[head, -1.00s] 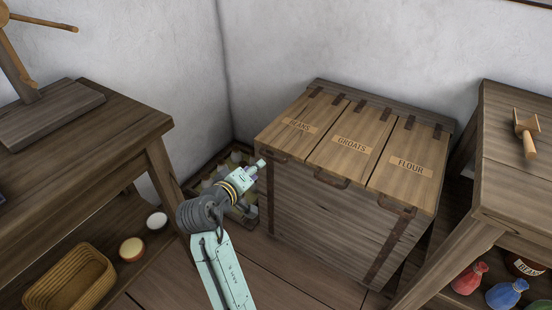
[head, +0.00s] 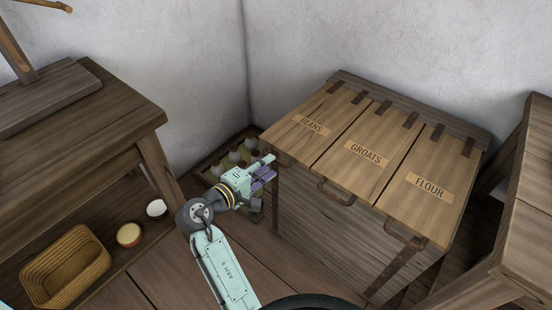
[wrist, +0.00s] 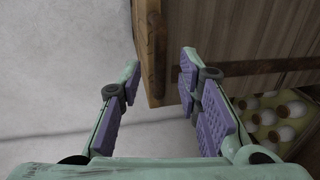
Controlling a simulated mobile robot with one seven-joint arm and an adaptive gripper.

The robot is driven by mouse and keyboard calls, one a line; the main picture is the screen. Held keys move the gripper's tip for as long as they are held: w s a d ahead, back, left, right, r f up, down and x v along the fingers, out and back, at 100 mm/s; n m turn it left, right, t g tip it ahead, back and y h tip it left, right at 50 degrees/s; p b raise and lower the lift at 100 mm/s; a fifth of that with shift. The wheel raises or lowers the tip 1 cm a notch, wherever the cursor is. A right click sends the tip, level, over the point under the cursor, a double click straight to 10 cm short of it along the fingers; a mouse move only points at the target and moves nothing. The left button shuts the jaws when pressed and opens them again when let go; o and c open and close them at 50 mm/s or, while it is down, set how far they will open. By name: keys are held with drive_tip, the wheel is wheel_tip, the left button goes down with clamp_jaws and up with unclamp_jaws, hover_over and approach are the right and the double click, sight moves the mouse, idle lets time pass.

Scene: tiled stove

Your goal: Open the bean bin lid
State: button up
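The bean bin lid (head: 306,140), labelled BEANS, is the left of three wooden lids on a chest and lies shut. Its front handle (head: 283,159) is partly hidden by my gripper. My gripper (head: 267,169) is at the chest's front left corner, beside the front edge of the bean lid. In the wrist view my gripper (wrist: 160,65) is open, its purple-padded fingers apart with nothing held between them. A wooden corner of the chest with a dark metal piece (wrist: 158,45) lies beyond the fingertips. I cannot tell whether anything touches.
The groats lid (head: 362,165) and flour lid (head: 425,195) are shut. A low crate with pale round items (wrist: 280,118) stands on the floor beside the chest. A wooden table (head: 85,125) is at left, another (head: 535,220) at right. White walls stand close behind.

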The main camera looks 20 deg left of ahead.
sight(275, 161)
drive_tip(key=shift+x, duration=2.25)
clamp_jaws()
